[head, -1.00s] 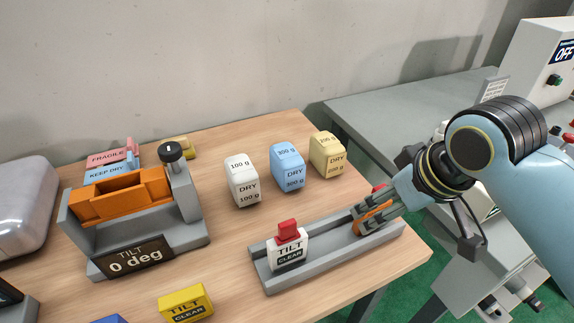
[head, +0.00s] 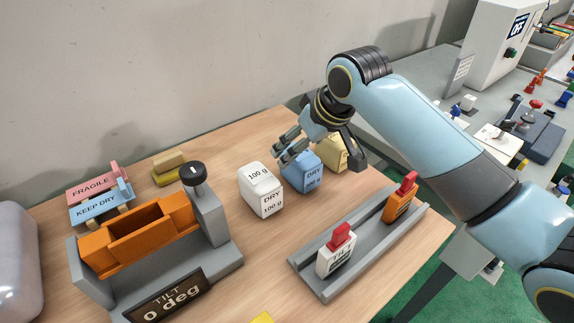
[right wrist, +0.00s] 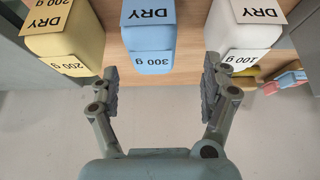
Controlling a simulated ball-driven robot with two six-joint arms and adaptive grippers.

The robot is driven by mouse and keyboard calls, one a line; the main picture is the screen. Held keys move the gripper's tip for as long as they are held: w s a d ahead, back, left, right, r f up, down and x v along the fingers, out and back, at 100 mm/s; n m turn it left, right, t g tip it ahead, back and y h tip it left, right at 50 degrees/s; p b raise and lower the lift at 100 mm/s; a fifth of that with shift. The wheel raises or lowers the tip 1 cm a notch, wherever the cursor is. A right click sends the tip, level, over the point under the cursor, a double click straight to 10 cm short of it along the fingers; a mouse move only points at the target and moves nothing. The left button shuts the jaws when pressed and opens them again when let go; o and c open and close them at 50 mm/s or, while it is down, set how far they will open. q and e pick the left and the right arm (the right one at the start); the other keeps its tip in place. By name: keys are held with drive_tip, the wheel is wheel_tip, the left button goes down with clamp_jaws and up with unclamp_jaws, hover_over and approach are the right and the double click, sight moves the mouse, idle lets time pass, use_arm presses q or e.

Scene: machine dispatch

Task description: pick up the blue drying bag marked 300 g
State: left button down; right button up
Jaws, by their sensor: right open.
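The blue drying bag (head: 303,172) stands upright on the wooden table between the white 100 g bag (head: 261,190) and the yellow bag (head: 331,153). My right gripper (head: 283,152) is above and beside the blue bag in the head view and hides part of its top. In the right wrist view the blue bag (right wrist: 149,38), marked DRY and 300 g, lies ahead between the two open fingers (right wrist: 160,85). The yellow 200 g bag (right wrist: 66,40) and the white bag (right wrist: 240,35) flank it there. The jaws are empty. My left gripper is not in view.
An orange tilt fixture (head: 140,236) stands at the left, with FRAGILE and KEEP DRY blocks (head: 96,208) behind it. A grey rail (head: 366,236) with a white and an orange tag lies in front of the bags. A wall rises behind the table.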

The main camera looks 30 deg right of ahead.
drive_tip(key=shift+w+d+f, duration=0.1)
drive_tip(key=shift+w+f, duration=0.1)
drive_tip(key=shift+f, duration=0.3)
drive_tip(key=shift+w+d+f, duration=0.1)
drive_tip(key=shift+w+f, duration=0.1)
drive_tip(key=shift+f, duration=0.3)
drive_tip(key=shift+w+f, duration=0.2)
drive_tip(key=shift+f, duration=0.05)
drive_tip(key=x, duration=0.4)
drive_tip(key=shift+d+f, duration=0.2)
drive_tip(key=shift+f, duration=0.05)
drive_tip(key=shift+w+f, duration=0.15)
drive_tip(key=shift+f, duration=0.2)
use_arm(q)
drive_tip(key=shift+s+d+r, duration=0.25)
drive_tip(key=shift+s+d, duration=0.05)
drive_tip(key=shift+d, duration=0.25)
use_arm(e)
drive_tip(key=shift+c, duration=0.3)
drive_tip(key=c, duration=0.7)
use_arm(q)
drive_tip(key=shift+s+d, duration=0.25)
use_arm(e)
drive_tip(key=shift+r, duration=0.1)
drive_tip(key=c, duration=0.6)
